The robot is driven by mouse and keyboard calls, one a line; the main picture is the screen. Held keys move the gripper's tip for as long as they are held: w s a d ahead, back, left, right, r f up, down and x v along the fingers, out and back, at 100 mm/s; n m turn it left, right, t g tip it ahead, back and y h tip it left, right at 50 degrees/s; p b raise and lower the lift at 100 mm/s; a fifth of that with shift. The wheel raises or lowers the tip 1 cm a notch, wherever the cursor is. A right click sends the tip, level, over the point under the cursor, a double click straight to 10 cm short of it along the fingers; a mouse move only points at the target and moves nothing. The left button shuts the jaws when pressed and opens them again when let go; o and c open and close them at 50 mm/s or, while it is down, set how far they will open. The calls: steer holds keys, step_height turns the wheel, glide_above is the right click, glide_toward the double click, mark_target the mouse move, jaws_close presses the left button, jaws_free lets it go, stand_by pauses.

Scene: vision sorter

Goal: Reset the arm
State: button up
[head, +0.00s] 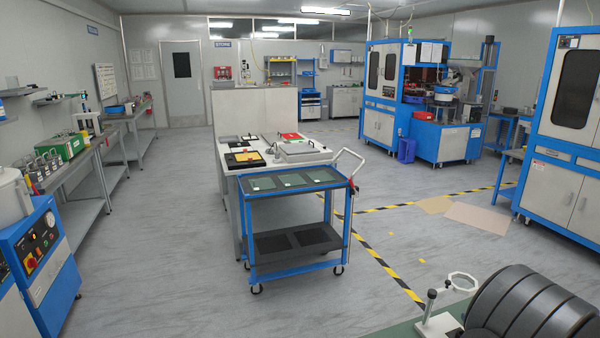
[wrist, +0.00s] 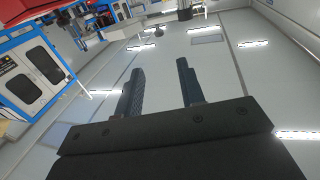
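In the wrist view my gripper (wrist: 160,85) shows two dark fingers standing apart with an empty gap between them. Nothing is held. Behind the fingers is the ceiling with its bright strip lights, and the room appears tilted. In the head view my gripper is not seen. A dark ribbed cylindrical shape (head: 540,305) fills the lower right corner of the head view; I cannot tell whether it is part of my arm.
A blue cart (head: 340,188) with dark shelves stands mid-room before a white table (head: 222,165). Benches (head: 88,150) line the left wall. Blue-and-white machines (head: 382,125) stand at the right. Yellow-black tape (head: 385,268) marks the floor, largely clear. A magnifier stand (head: 433,308) is at the lower right.

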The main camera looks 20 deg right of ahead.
mark_target(450, 283)
steer(key=x, duration=1.5)
steer(key=shift+w, duration=0.25)
steer(key=shift+s+r+m+g+h, duration=0.1)
steer(key=shift+s+m+g+h, duration=0.2)
steer(key=shift+s+m+h, duration=0.55)
steer(key=shift+s+a+m+g+h, duration=0.1)
steer(key=shift+s+m+g+h, duration=0.1)
steer(key=shift+m+g+h, duration=0.6)
steer(key=shift+s+a+m+g+h, duration=0.1)
steer(key=shift+s+m+g+h, duration=0.25)
steer(key=shift+h, duration=0.75)
steer(key=shift+a+m+g+h, duration=0.1)
steer(key=shift+m+g+h, duration=0.35)
steer(key=shift+m+h, duration=0.4)
steer(key=shift+s+h, duration=0.1)
steer(key=shift+h, duration=0.2)
steer(key=shift+o, duration=0.4)
